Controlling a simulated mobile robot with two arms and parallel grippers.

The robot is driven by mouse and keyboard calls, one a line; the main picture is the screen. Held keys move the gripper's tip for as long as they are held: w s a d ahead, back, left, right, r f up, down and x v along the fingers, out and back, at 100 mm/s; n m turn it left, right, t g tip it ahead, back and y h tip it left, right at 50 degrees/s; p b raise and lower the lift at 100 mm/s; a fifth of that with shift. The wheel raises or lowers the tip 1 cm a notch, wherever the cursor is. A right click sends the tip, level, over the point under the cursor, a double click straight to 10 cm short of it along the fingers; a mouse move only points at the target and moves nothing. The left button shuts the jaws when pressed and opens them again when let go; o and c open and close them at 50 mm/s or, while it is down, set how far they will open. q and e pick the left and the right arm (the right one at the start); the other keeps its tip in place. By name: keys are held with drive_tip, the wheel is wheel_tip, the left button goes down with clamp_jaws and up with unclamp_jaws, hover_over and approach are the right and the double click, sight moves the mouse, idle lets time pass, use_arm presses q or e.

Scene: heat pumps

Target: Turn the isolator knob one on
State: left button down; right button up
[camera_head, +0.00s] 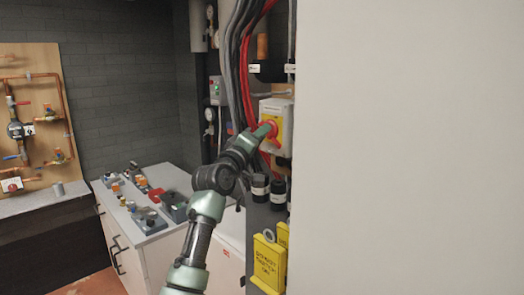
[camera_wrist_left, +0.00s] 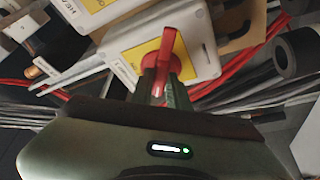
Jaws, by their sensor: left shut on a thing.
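The isolator knob is red and sits on a yellow plate on a white isolator box (camera_head: 285,108) on the wall. In the head view the knob (camera_head: 267,129) is partly hidden by my left gripper (camera_head: 263,132). In the left wrist view the red knob (camera_wrist_left: 168,55) stands out from the yellow plate (camera_wrist_left: 144,64), with its handle between the fingertips of my left gripper (camera_wrist_left: 163,88). The gripper is shut on the knob. A second white box (camera_wrist_left: 97,8) with a yellow label is beside it in the wrist view. My right gripper is out of view.
Black and red cables (camera_head: 243,60) run down the wall left of the box. Black pipe ends (camera_head: 260,187) and yellow tags (camera_head: 267,262) are below. A large pale panel (camera_head: 410,150) fills the right. A white cabinet (camera_head: 150,255) carries several fittings.

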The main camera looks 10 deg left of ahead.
use_arm(q)
drive_tip(key=shift+w+a+f+m+g+h+b, duration=0.15)
drive_tip(key=shift+m+h+b, duration=1)
drive_tip(key=shift+m+b, duration=1.3)
drive_tip(key=shift+a+f+m+g+h+b, duration=0.15)
drive_tip(key=shift+m+h+b, duration=1.05)
drive_tip(key=shift+m+b, duration=1.3)
drive_tip(key=shift+w+a+f+m+g+h+b, duration=0.15)
drive_tip(key=shift+m+h+b, duration=1)
drive_tip(key=shift+m+b, duration=1.3)
drive_tip(key=shift+d+r+m, duration=0.1)
drive_tip(key=shift+r+m, duration=0.05)
drive_tip(key=shift+m, duration=0.25)
drive_tip(key=c, duration=1.4)
unclamp_jaws()
drive_tip(key=shift+o, duration=0.2)
drive_tip(key=shift+s, duration=0.1)
